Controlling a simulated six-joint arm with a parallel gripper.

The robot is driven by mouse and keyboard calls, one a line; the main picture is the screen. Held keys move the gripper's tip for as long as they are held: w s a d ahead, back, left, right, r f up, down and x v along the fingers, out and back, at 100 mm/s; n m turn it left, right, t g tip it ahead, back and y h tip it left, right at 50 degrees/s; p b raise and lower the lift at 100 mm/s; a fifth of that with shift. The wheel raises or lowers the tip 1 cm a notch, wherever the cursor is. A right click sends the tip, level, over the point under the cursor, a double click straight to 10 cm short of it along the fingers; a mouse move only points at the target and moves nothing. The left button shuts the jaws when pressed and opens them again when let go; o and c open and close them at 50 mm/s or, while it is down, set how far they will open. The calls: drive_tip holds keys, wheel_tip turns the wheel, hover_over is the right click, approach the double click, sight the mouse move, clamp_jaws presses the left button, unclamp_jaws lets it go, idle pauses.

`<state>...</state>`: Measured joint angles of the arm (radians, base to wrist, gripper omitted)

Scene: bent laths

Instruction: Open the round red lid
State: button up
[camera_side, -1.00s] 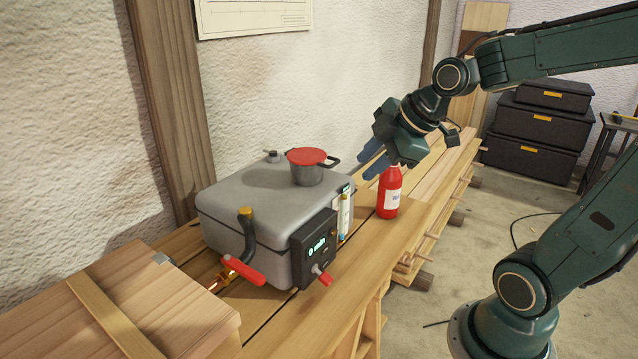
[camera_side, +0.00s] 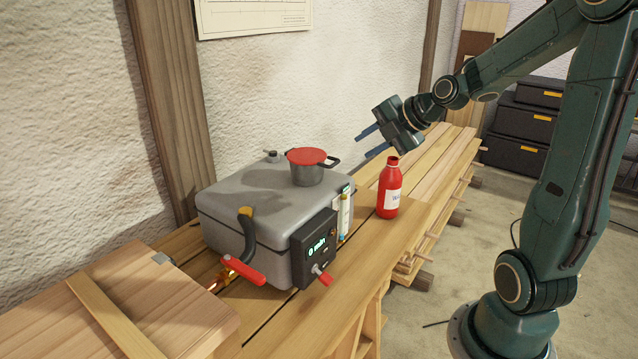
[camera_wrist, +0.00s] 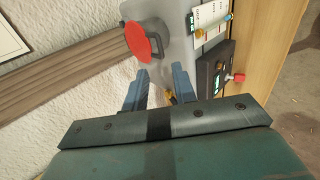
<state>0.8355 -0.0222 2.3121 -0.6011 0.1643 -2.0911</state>
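The round red lid (camera_side: 307,156) lies flat on top of a small grey pot-like filler (camera_side: 307,175) with a dark side handle. This filler stands on the grey steam box (camera_side: 225,195) on the bench. The lid also shows in the wrist view (camera_wrist: 137,41), beyond my fingertips. My gripper (camera_side: 366,144) is to the right of the lid and a little higher, above and behind the red bottle. Its two blue fingers are apart with nothing between them, also seen in the wrist view (camera_wrist: 157,82).
A red bottle (camera_side: 389,190) stands on the bench right of the box. A black control panel (camera_side: 314,249) with a green display, a gauge tube (camera_side: 345,214) and a red-handled valve (camera_side: 243,268) are at the box's front. A wooden crate (camera_side: 125,310) is at lower left.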

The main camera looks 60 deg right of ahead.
sight(336, 163)
drive_tip(key=shift+w, duration=0.1)
drive_tip(key=shift+x, duration=5.7)
drive_tip(key=shift+f, duration=0.1)
drive_tip(key=shift+f, duration=0.1)
clamp_jaws()
drive_tip(key=shift+w+r, duration=0.15)
drive_tip(key=shift+r, duration=1.7)
drive_tip(key=shift+r, duration=0.1)
